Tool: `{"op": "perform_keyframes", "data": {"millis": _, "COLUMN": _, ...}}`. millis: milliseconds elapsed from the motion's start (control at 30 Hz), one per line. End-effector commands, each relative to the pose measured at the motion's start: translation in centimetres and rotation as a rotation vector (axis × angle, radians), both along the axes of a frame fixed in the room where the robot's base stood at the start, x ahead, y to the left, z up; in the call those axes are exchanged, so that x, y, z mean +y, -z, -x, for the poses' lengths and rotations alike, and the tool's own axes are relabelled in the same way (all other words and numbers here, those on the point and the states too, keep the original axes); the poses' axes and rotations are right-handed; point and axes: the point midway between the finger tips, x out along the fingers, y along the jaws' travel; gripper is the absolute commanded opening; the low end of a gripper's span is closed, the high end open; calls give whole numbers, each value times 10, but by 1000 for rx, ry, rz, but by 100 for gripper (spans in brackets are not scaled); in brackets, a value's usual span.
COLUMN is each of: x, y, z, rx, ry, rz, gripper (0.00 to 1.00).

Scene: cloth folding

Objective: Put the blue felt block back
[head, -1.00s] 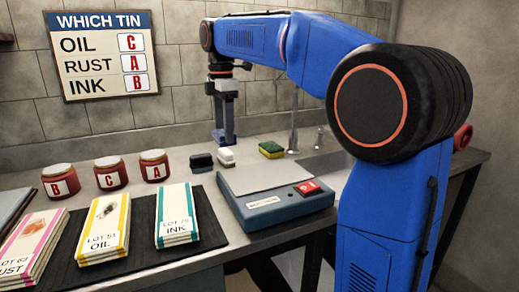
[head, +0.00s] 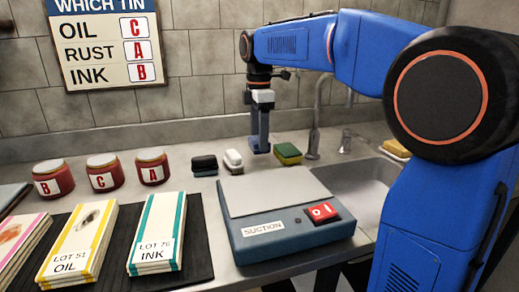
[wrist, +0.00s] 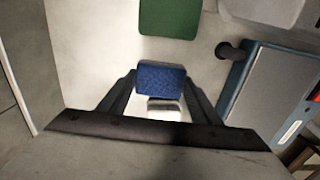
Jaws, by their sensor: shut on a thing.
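My gripper (head: 259,143) points down at the back of the counter, between a white block (head: 233,161) and a green and yellow sponge (head: 287,153). In the wrist view it is shut on the blue felt block (wrist: 160,79), which sits between the fingertips. The sponge's green face also shows in that view (wrist: 170,18), apart from the blue block. A pale piece just below the blue block is too small to identify. In the head view I cannot separate the block from the bluish fingers, nor tell whether it touches the counter.
A dark block (head: 204,165) lies left of the white one. The suction box (head: 291,213) stands in front, with the sink (head: 362,190) to its right. Red tins (head: 103,172) and stacked lot packets (head: 157,234) are at left. A tap (head: 315,120) rises behind.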

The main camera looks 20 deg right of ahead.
Motion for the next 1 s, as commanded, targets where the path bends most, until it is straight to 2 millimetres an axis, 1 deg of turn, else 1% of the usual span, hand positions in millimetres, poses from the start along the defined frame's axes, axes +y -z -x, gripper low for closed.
{"op": "perform_keyframes", "data": {"millis": 67, "x": 0, "y": 6, "z": 0, "rx": 2, "ry": 0, "rz": 0, "gripper": 40}}
{"op": "perform_keyframes", "data": {"millis": 333, "x": 0, "y": 39, "z": 1, "rx": 2, "ry": 0, "rz": 0, "gripper": 40}}
{"op": "perform_keyframes", "data": {"millis": 733, "x": 0, "y": 43, "z": 0, "rx": 0, "ry": 0, "rz": 0, "gripper": 40}}
{"op": "perform_keyframes", "data": {"millis": 767, "x": 0, "y": 43, "z": 0, "rx": 0, "ry": 0, "rz": 0, "gripper": 63}}
{"op": "perform_keyframes", "data": {"millis": 800, "x": 0, "y": 43, "z": 0, "rx": 0, "ry": 0, "rz": 0, "gripper": 72}}
{"op": "perform_keyframes", "data": {"millis": 833, "x": 0, "y": 43, "z": 0, "rx": 0, "ry": 0, "rz": 0, "gripper": 77}}
{"op": "perform_keyframes", "data": {"millis": 1000, "x": 0, "y": 43, "z": 0, "rx": 0, "ry": 0, "rz": 0, "gripper": 77}}
